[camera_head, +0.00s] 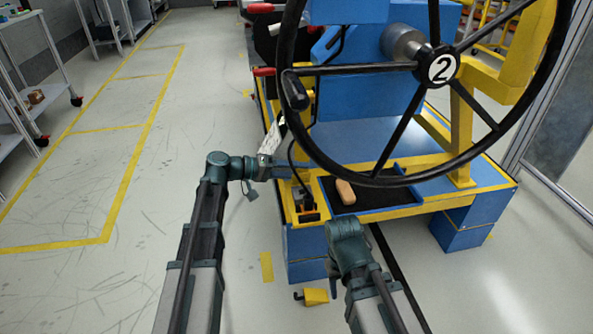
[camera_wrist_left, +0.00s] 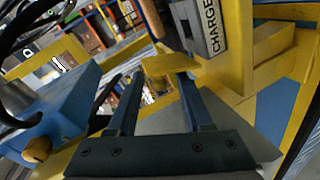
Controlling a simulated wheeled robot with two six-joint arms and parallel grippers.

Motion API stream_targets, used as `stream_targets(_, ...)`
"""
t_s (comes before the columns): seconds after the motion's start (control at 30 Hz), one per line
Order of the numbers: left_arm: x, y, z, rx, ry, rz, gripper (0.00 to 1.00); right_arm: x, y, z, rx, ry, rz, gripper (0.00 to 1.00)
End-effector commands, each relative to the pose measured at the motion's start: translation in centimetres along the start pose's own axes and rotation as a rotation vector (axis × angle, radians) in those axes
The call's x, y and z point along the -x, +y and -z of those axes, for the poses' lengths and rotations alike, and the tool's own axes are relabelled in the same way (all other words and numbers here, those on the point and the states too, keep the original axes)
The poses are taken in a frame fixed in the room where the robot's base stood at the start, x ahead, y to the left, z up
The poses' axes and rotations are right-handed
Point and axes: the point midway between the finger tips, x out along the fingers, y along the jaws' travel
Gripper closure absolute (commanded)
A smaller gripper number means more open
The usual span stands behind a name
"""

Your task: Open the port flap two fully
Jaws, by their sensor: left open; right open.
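In the left wrist view, a small yellow plate (camera_wrist_left: 168,66), which looks like a flap, lies at the tips of my left gripper (camera_wrist_left: 158,88). The two fingers stand apart, one to each side of its lower part; I cannot tell whether they touch it. In the head view my left gripper (camera_head: 285,172) reaches the left front of the yellow-and-blue module, below a tilted white label (camera_head: 271,136). No flap number is legible. My right gripper (camera_head: 340,236) is low in front of the module, its fingers mostly hidden.
A large black wheel marked 2 (camera_head: 442,68) overhangs the module. A dark tray (camera_head: 375,205) holds an orange-tan block (camera_head: 345,191). A black lever (camera_head: 294,90) and cable are close above my left gripper. A yellow piece (camera_head: 316,296) is low in front. Floor at left is clear.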

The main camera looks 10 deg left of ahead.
Motion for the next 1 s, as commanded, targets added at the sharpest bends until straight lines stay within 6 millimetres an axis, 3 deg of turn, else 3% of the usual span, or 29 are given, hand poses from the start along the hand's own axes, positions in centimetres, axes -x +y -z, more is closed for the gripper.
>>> stream_targets(0.23,1.9,0.1,0.1,0.001,0.003,0.001,0.49,0.7,0.1,0.0,0.001,0.0,0.0,0.5)
stream_targets(0.7,11.4,0.1,0.1,0.001,0.003,0.001,0.49,3.0,0.3,-0.2,0.003,-0.001,-0.001,0.5)
stream_targets(1.0,13.8,0.0,0.0,0.0,0.001,0.0,0.49,3.4,0.4,-0.2,0.002,-0.001,-0.002,0.5)
